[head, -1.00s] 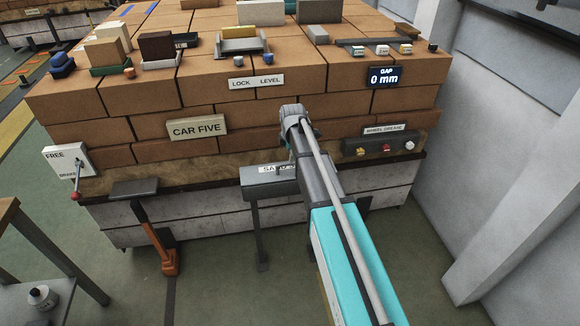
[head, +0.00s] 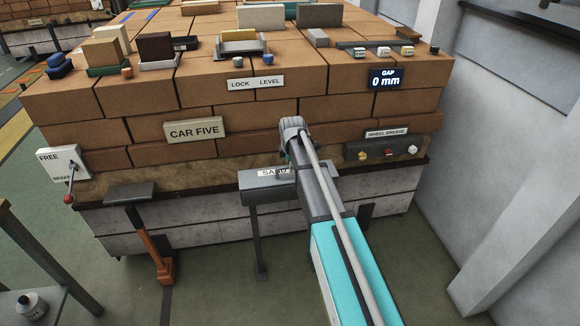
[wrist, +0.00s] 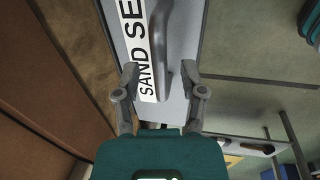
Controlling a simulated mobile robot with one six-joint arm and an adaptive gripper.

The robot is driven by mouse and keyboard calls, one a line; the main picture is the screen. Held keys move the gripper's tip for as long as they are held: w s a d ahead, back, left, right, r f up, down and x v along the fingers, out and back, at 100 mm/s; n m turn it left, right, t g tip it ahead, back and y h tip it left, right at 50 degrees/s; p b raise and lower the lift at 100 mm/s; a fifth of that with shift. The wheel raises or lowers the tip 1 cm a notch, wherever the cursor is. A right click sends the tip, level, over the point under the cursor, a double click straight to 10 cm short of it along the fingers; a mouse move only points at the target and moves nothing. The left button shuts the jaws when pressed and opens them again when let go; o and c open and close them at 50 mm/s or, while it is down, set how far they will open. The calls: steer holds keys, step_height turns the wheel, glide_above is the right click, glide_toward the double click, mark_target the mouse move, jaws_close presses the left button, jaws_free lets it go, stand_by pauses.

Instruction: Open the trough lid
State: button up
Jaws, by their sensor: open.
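The sand trough is a grey box on a post; its lid (head: 258,181) shows at the front of the brick car in the head view, partly hidden by my arm. In the wrist view the pale grey lid (wrist: 177,108) carries a white label reading "SAND SE" and a dark grey bar handle (wrist: 163,40). My gripper (wrist: 160,78) is open over the lid. The handle's near end lies between its two fingertips, with a gap visible on each side. I cannot tell how deep the fingers reach. The lid looks shut.
A brake lever (head: 69,198) and an orange-handled tool (head: 160,262) are at left. A wheel grease panel (head: 385,149) with several knobs is to the right of my arm. A concrete wall (head: 510,150) bounds the right side, and a side table (head: 40,295) stands front left.

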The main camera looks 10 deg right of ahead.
jaws_close()
steer(key=shift+d, duration=0.1)
stand_by(0.4)
